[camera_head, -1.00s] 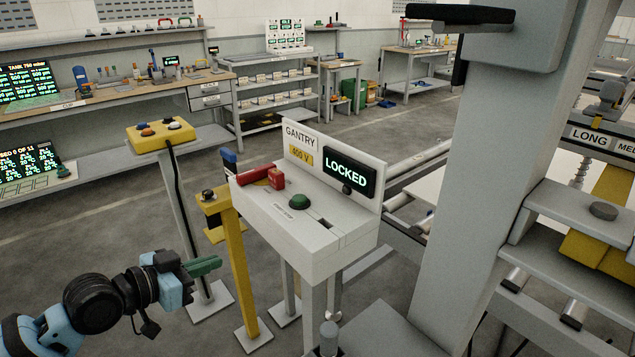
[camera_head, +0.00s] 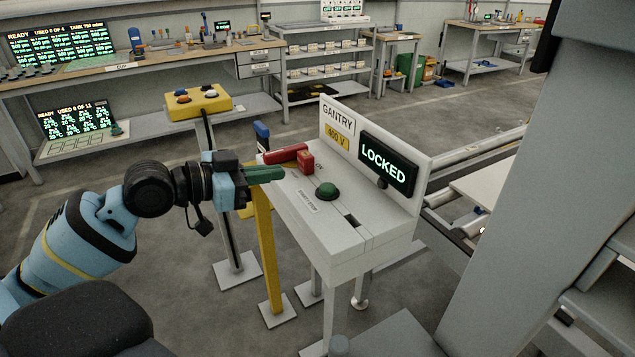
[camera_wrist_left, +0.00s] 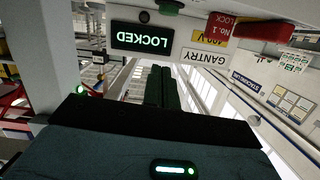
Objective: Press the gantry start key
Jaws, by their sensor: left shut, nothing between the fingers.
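The gantry console is a white box (camera_head: 345,245) on legs with an upright back panel reading GANTRY. Its dark display (camera_head: 387,165) reads LOCKED in the head view, and the display shows upside down in the left wrist view (camera_wrist_left: 142,39). A green round button (camera_head: 327,192) sits on the console top. A red handle with a red block (camera_head: 306,161) lies at the top's left side; it also shows in the left wrist view (camera_wrist_left: 250,27). My left gripper (camera_head: 282,174) has green fingers, shut and empty, at the console's left edge near the red handle. My right gripper is not in view.
A yellow post (camera_head: 266,255) stands close to the console's left, below my left gripper. A yellow button box (camera_head: 198,103) on a stand is behind it. A grey column (camera_head: 530,190) fills the right side. Benches and shelves line the back wall.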

